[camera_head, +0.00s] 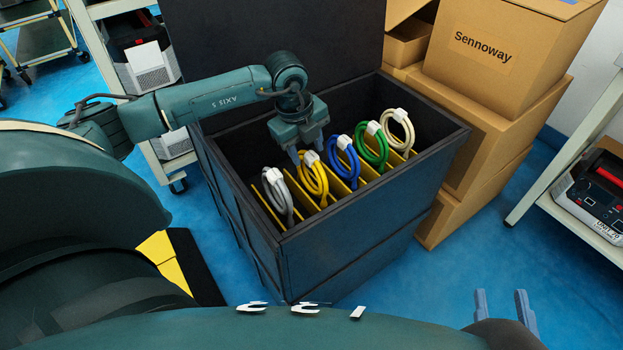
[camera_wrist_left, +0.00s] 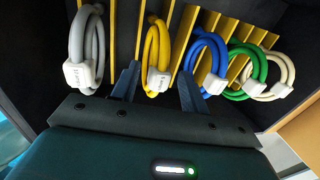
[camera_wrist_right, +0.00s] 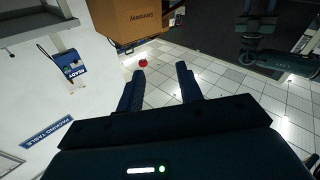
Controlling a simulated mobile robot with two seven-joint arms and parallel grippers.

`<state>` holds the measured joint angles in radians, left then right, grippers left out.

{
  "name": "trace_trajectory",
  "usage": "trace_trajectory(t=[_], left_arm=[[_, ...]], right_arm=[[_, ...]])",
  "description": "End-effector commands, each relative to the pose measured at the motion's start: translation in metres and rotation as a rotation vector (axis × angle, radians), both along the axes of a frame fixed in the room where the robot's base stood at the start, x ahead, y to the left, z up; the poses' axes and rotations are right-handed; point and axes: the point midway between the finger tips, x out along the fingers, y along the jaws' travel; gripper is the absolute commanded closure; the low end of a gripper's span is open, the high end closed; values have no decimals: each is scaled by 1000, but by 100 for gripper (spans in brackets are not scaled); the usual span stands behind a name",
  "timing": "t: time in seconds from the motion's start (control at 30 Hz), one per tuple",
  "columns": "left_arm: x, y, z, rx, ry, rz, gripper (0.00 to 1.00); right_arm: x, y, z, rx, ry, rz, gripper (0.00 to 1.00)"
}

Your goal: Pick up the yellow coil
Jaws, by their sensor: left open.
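The yellow coil (camera_head: 313,180) stands in a slot of the black crate (camera_head: 350,245), between the grey coil (camera_head: 279,195) and the blue coil (camera_head: 343,160). It has a white tag near its top. My left gripper (camera_head: 307,156) is over it, open, fingers pointing down. In the left wrist view the yellow coil (camera_wrist_left: 156,58) shows between the two open fingers (camera_wrist_left: 158,88); I cannot tell whether either finger touches it. My right gripper (camera_head: 503,300) is low at the right of the head view, away from the crate; its fingers (camera_wrist_right: 160,85) are apart and empty.
A green coil (camera_head: 375,145) and a cream coil (camera_head: 399,130) stand farther along the row, with yellow dividers (camera_head: 333,188) between slots. The crate's raised lid (camera_head: 270,40) is behind my left arm. Cardboard boxes (camera_head: 495,110) are stacked to the right. Blue floor is free in front.

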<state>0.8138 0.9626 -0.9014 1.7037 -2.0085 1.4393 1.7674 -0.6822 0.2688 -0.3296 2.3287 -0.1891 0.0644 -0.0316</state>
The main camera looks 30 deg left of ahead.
Motion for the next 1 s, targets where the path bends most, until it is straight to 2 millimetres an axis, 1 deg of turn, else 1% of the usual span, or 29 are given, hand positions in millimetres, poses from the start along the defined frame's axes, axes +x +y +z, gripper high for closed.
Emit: trace_trajectory(t=[0.03,0.17,0.23,0.43,0.9,0.97,1.0], left_arm=[[2,0,-13,0,2,0,55],[5,-1,-29,-1,2,-1,55],[6,-1,-32,0,1,-1,55],[6,-1,-31,-1,0,-1,56],[6,-1,-31,-1,0,-1,95],[6,-1,-31,0,0,-1,100],[6,-1,-31,0,0,-1,100]], right_arm=[[-1,2,-5,2,-24,10,64],[-1,3,-3,17,-39,17,64],[-1,4,-1,21,-40,19,64],[-1,4,0,21,-40,18,64],[-1,4,-1,21,-38,19,64],[-1,4,-1,21,-38,19,64],[-1,4,-1,21,-38,19,64]])
